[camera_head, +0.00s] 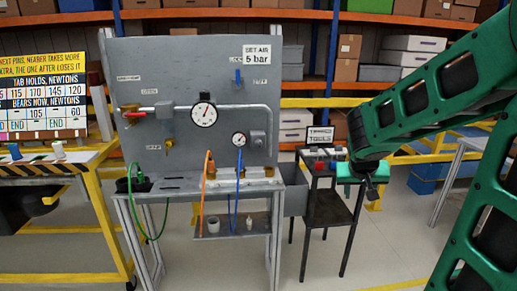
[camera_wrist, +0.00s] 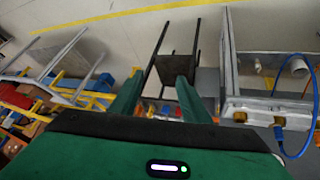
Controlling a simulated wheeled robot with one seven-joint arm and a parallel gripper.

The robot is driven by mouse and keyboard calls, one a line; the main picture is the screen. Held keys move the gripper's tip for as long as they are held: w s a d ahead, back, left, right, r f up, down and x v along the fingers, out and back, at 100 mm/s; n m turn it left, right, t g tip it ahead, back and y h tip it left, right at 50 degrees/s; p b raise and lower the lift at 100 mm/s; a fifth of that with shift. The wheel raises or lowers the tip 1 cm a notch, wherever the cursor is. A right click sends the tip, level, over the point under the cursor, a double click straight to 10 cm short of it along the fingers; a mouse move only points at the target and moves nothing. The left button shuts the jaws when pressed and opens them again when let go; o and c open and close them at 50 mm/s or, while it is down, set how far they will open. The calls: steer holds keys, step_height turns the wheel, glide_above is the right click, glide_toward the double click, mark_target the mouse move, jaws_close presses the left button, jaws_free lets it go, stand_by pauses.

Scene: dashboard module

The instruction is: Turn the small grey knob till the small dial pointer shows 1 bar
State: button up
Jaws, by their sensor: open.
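The small dial (camera_head: 239,139) is a white round gauge at the right of the upright grey panel (camera_head: 150,75) in the head view. Its pointer is too small to read. The small grey knob (camera_head: 258,139) sits just right of it on the panel. My gripper (camera_head: 370,188) is well to the right of the knob, in front of a dark stand, and touches nothing that I can see. In the wrist view my gripper (camera_wrist: 158,92) shows two green fingers spread apart with nothing between them. The dial and knob do not show clearly in the wrist view.
An orange hose (camera_head: 205,175) and a blue hose (camera_head: 238,180) hang in front. A dark tool stand (camera_head: 327,208) stands between panel and arm.

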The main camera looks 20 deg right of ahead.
steer(key=w+t+h, duration=0.1)
steer(key=w+t, duration=0.1)
steer(key=w, duration=0.8)
steer(key=n+t+y, duration=0.3)
steer(key=n+t, duration=0.3)
steer(key=t, duration=0.5)
glide_toward(259, 144)
steer(key=w, duration=0.2)
steer(key=w+d, duration=0.1)
steer(key=w, duration=0.5)
steer(key=shift+w+d, duration=0.15)
steer(key=shift+d, duration=0.1)
steer(key=c, duration=1.1)
